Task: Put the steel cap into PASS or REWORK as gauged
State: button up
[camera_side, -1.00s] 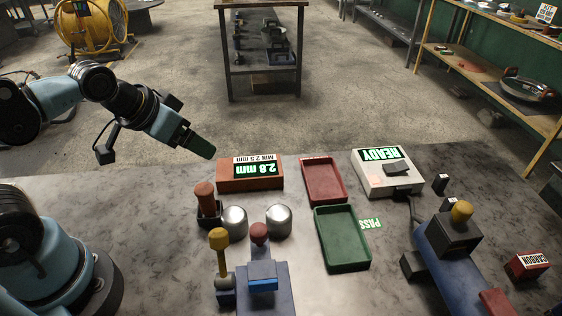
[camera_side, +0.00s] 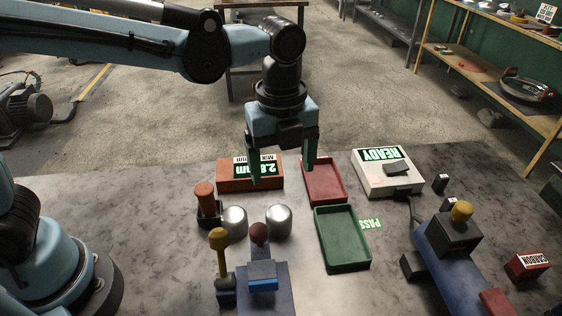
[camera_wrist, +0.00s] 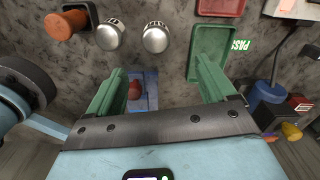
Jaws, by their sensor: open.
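Two shiny domed steel caps stand side by side on the bench, a left one (camera_side: 235,222) and a right one (camera_side: 279,221). The left cap (camera_wrist: 109,36) and right cap (camera_wrist: 156,38) also show in the wrist view. My gripper (camera_side: 281,172) is open and empty, raised above the bench behind the caps in the side view. An orange gauge box (camera_side: 231,181) has a green display, partly hidden by a finger; "2.8" and "mm" show. A green tray (camera_side: 343,268) has a PASS label (camera_side: 371,224) beside it. A red tray (camera_side: 324,185) lies behind it, no label visible.
A white READY unit (camera_side: 389,182) stands right of the red tray. An orange-handled tool (camera_side: 205,197), a yellow-knobbed lever (camera_side: 219,250) and a blue fixture with a red knob (camera_side: 259,233) crowd the caps. A blue machine (camera_side: 447,258) stands at right.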

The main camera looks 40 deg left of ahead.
jog(key=f, duration=0.1)
send_over(279, 212)
jog(key=f, duration=0.6)
jog(key=shift+w+d, duration=0.3)
jog(key=shift+s+a+f, duration=0.15)
jog(key=shift+f, duration=1.15)
jog(key=shift+s+a+f, duration=0.1)
jog(key=shift+a+f, duration=0.05)
jog(key=shift+f, duration=1.15)
jog(key=c, duration=1.4)
jog(key=shift+r, duration=0.1)
